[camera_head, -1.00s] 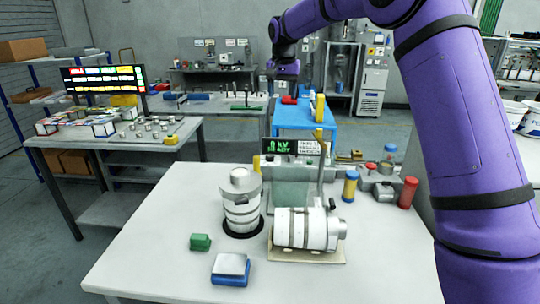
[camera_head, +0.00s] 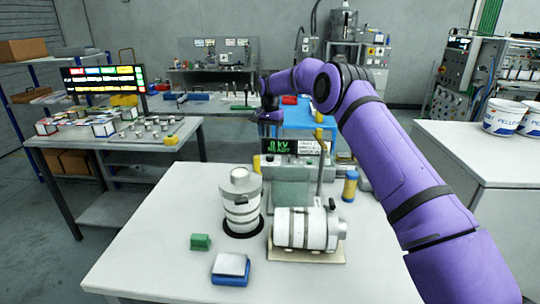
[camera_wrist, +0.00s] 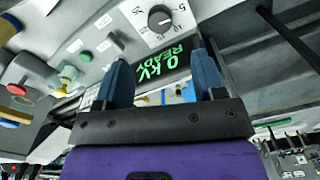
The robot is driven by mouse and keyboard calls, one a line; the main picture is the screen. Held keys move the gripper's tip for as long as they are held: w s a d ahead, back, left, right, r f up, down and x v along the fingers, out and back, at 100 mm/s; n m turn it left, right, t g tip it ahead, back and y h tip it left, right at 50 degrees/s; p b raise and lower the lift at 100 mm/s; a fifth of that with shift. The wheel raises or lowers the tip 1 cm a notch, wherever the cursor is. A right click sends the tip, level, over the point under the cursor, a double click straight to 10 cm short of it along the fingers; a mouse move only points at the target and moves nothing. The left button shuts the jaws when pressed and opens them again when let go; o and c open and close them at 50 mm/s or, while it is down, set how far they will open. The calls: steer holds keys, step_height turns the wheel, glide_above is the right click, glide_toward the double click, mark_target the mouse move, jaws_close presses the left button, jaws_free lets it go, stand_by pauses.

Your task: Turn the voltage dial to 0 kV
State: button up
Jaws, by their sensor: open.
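The voltage dial (camera_wrist: 159,19) is a dark round knob on a pale marked plate, near the top of the wrist view. Beside it a display (camera_wrist: 160,65) shows green text "0 kV READY"; the display (camera_head: 280,146) also reads "0 kV" and "READY" in the head view. My gripper (camera_wrist: 161,72) is open and empty, its two blue fingers apart and pointing toward the display and dial. The fingers look clear of the dial. In the head view my gripper (camera_head: 268,116) hangs above the back of the bench, and the dial is hidden there.
On the white bench (camera_head: 150,270) stand an upright banded cylinder (camera_head: 241,203), a lying cylinder (camera_head: 305,229), a green block (camera_head: 200,242) and a blue-based block (camera_head: 230,268). A yellow-and-blue cylinder (camera_head: 350,186) stands at right. The bench's front left is clear.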

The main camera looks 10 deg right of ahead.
mark_target(270, 155)
step_height(270, 155, down, 10)
steer(key=shift+r, duration=0.1)
stand_by(0.4)
steer(key=c, duration=0.9)
